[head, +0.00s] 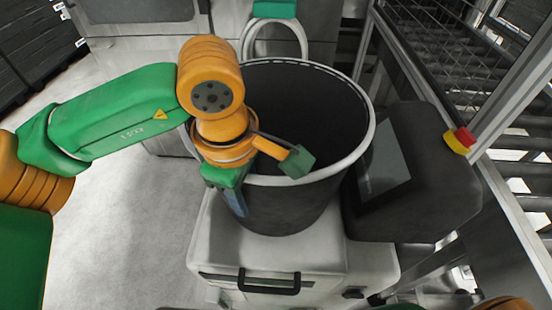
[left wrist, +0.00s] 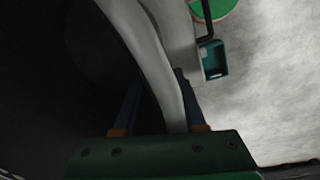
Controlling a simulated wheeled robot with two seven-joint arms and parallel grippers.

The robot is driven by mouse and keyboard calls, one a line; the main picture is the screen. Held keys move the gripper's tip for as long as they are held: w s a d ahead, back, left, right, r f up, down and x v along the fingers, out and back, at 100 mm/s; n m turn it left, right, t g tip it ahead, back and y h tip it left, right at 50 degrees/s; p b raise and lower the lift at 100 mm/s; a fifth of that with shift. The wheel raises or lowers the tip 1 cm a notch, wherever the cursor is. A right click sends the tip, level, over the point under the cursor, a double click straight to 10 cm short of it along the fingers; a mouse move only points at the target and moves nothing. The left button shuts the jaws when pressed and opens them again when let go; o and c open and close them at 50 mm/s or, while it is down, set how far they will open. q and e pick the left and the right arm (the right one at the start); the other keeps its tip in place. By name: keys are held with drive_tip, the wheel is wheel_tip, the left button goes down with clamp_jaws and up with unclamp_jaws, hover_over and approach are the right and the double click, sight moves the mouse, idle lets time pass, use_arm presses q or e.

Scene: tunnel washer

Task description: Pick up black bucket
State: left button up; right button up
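The black bucket (head: 290,208) with a pale rim stands upright on a white machine top in the head view. My left gripper (head: 238,200) reaches down over the rim at the bucket's near left side. In the left wrist view, the pale rim (left wrist: 158,68) runs between the two fingers of the left gripper (left wrist: 160,108). The finger on the bucket's inner side looks apart from the rim, so the gripper looks open around it. The fingertips are partly hidden. My right gripper is not in view.
A dark box with a screen (head: 430,170) stands close to the bucket's right, with a red and yellow button (head: 459,140). The white machine (head: 332,262) has a black handle. A metal frame stands at right. Open floor (head: 125,230) lies at left.

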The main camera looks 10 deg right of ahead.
use_arm(q)
drive_tip(key=shift+f, duration=0.15)
drive_tip(key=shift+c, duration=0.2)
clamp_jaws()
idle(1.4)
